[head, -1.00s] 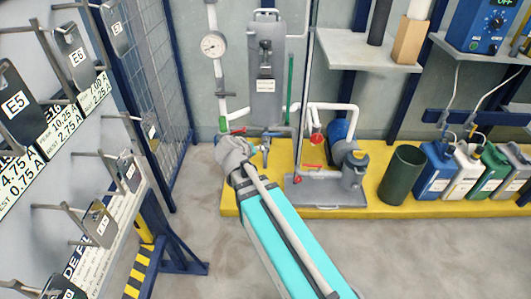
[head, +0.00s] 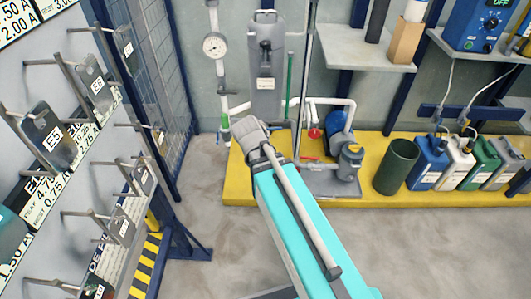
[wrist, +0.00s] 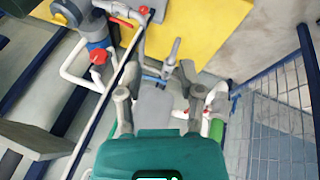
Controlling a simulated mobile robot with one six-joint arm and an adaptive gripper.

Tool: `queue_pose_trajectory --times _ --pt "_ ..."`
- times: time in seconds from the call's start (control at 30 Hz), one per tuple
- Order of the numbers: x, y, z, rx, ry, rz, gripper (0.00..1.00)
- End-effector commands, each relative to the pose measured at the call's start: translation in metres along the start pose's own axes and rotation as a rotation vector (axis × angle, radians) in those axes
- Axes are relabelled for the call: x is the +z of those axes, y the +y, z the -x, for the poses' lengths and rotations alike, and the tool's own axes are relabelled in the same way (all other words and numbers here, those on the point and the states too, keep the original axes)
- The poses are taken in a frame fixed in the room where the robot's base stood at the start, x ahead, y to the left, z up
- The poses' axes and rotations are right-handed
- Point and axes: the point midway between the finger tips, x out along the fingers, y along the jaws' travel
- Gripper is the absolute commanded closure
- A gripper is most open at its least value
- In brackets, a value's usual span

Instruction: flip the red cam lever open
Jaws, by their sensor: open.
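Several red parts show, and I cannot tell for sure which is the cam lever. A red valve knob (head: 314,133) sits on the white pipe, also in the wrist view (wrist: 98,57). Another red piece (wrist: 205,126) is beside my right finger, partly hidden. My gripper (wrist: 160,98) is open, its fingers apart before a grey body with a grey handle (wrist: 174,50). My arm hides the gripper in the head view.
A grey vessel (head: 266,85) and a gauge (head: 214,46) stand behind the yellow platform (head: 374,200). A dark green bin (head: 396,167) and several jugs stand right. A rack of tagged plates (head: 45,140) and a mesh panel (head: 150,90) bound the left.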

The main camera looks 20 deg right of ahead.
Motion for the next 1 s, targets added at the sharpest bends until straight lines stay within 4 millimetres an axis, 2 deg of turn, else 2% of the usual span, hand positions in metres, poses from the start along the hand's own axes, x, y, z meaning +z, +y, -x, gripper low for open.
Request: queue_pose_trajectory --times 0.03,0.6,1.0 --pt "0.002 0.003 0.007 -0.015 -0.016 0.001 0.51" --pt "0.031 0.009 0.049 -0.213 -0.183 0.027 0.51" --pt "0.039 0.008 0.061 -0.281 -0.227 0.042 0.51"
